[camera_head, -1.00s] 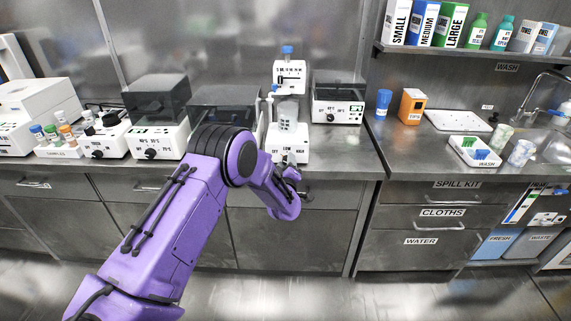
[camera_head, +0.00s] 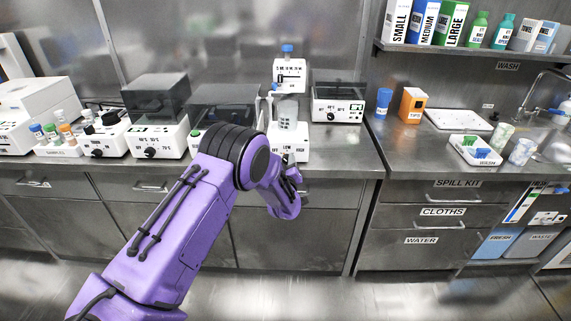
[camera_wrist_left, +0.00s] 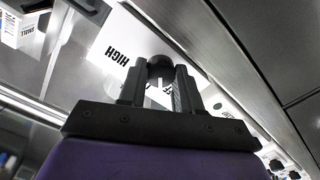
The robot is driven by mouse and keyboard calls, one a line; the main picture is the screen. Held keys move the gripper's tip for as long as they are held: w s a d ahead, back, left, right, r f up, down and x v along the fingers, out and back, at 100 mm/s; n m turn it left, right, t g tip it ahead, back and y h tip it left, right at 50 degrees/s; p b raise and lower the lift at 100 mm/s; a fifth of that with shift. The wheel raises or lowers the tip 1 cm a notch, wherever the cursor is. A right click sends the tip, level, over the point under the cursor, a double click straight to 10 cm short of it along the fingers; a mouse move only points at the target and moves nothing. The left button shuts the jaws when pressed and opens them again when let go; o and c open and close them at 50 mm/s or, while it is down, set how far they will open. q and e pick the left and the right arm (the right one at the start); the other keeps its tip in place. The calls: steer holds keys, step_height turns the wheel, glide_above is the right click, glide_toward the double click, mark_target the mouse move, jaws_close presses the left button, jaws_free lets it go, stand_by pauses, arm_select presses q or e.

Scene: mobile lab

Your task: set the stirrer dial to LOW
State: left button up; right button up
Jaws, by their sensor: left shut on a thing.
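The stirrer (camera_head: 298,141) is a white box at the front of the left counter, with a clear vessel (camera_head: 287,112) on it. Its front is partly hidden by my arm; LOW shows in the head view. In the left wrist view, its white face (camera_wrist_left: 128,42) shows the word HIGH. The round black dial (camera_wrist_left: 160,62) sits between the fingertips of my left gripper (camera_wrist_left: 160,76), which is shut on it. In the head view, the left gripper (camera_head: 291,174) is at the stirrer's front. The dial's setting cannot be read. My right gripper is not in view.
A white device with a dark top (camera_head: 338,104) stands right of the stirrer, and several lidded devices with knobs stand left. A blue-capped white unit (camera_head: 290,75) is above the vessel. Drawers (camera_head: 310,193) lie below the counter edge. Bare counter (camera_head: 345,145) lies to the right.

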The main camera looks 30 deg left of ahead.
arm_select(q)
steer(key=m, duration=0.3)
steer(key=shift+f+m, duration=0.15)
steer(key=shift+m, duration=0.25)
steer(key=m+b, duration=0.1)
steer(key=m, duration=0.3)
steer(key=shift+s, duration=0.1)
steer(key=shift+m, duration=0.3)
steer(key=shift+f, duration=0.1)
steer(key=o, duration=0.7)
steer(key=shift+o, duration=0.3)
